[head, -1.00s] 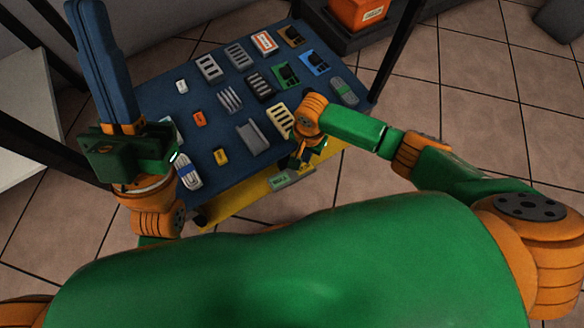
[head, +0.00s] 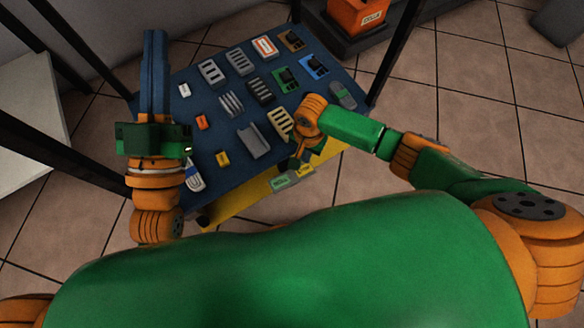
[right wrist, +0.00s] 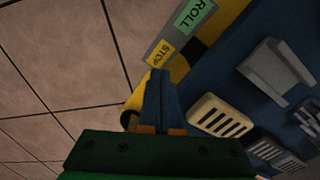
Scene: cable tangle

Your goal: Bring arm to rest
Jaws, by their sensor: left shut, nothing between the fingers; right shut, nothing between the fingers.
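My left gripper (head: 154,35) stands at the left of the head view, its blue fingers together and pointing up the picture beside the board's left edge. Nothing is between them. My right gripper hangs low over the front edge of the blue board, mostly hidden by its own wrist in the head view. In the right wrist view its blue fingers (right wrist: 160,76) are closed together and empty, close to the board's yellow front edge (right wrist: 215,45). I cannot tell whether they touch it. My right arm reaches in from the right.
The blue board (head: 205,138) carries several blocks, slotted parts and clips. An orange block (head: 202,122) and a yellow one (head: 223,158) lie near my left gripper. Green and yellow labels mark the front edge. Dark posts rise at both sides. An orange box (head: 358,14) stands behind.

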